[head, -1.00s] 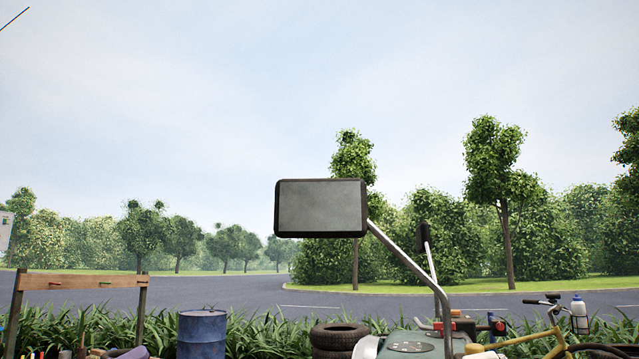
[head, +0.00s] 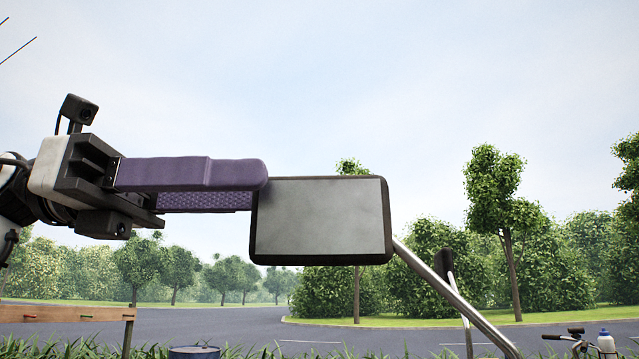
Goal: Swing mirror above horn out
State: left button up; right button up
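The mirror (head: 320,217) is a dark-framed rectangle with a grey face, in the middle of the head view. A bent metal arm (head: 455,295) holds it from its lower right. My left gripper (head: 259,188) reaches in from the left with two purple fingers. The near finger's tip overlaps the mirror's upper left corner. The far finger runs to the mirror's left edge, and its tip is hidden behind it. The far finger's textured inner face shows, so the fingers stand apart around that edge; contact is unclear. My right gripper and the horn are not visible.
A small dark part on a thin stalk (head: 444,265) stands right of the mirror. A wooden rail (head: 65,314) and a blue drum (head: 194,352) are low at left. A bicycle handlebar (head: 575,333) shows at lower right. The space above the mirror is clear.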

aim_at(389, 185)
pick_arm(q)
jog(key=d, duration=0.7)
jog(key=shift+s+d+p, duration=0.15)
jog(key=shift+d+p, duration=0.05)
jog(key=shift+p, duration=0.2)
grip_shut()
